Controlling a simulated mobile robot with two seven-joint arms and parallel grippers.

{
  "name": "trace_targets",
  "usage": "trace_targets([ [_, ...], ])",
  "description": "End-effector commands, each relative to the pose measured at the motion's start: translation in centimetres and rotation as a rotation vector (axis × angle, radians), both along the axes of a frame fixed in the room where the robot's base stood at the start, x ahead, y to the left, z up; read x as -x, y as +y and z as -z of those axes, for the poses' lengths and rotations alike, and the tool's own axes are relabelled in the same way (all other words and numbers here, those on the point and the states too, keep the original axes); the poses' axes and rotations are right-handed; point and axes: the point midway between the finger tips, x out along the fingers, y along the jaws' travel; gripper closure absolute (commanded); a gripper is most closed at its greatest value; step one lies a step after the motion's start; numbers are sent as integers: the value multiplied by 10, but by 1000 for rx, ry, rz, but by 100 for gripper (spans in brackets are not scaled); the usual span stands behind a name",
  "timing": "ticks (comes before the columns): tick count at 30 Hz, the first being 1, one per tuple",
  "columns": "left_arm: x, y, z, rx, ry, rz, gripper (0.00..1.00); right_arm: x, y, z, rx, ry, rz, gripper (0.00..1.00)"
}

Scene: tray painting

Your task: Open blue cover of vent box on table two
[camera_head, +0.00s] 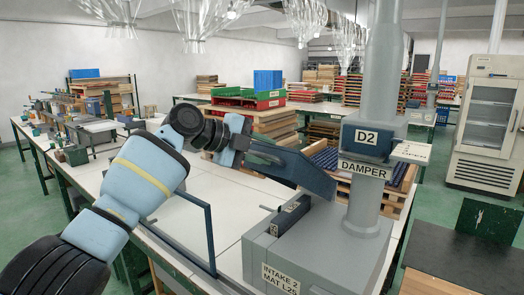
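The grey vent box (330,240) stands at the right end of the white table, labelled "INTAKE 2 MAT L25". A grey pipe (380,80) rises from it, with a blue-grey box marked "D2" (372,139) and a "DAMPER" label. A slate-blue wedge-shaped panel (305,174), apparently the blue cover, slants above the box's left side. My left arm reaches in from the left. My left gripper (262,155) is at the panel's upper left end; its fingertips are dark and hard to separate from the panel, so grip and contact are unclear. My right gripper is out of view.
A thin dark blue frame (210,238) stands at the table's front edge, left of the vent box. The white tabletop (215,195) around it is mostly bare. Wooden stacks and green and red trays (248,98) stand behind. A dark-topped bench (465,245) is at right.

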Motion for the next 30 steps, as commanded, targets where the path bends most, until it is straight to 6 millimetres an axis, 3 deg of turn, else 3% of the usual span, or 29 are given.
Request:
trace_targets([
  [11, 2, 6, -3, 1, -1, 0, 67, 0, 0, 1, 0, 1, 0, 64],
  [24, 28, 52, -25, 0, -2, -2, 67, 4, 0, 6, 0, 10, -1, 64],
  [30, 35, 62, -30, 1, -1, 0, 67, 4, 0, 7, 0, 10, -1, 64],
])
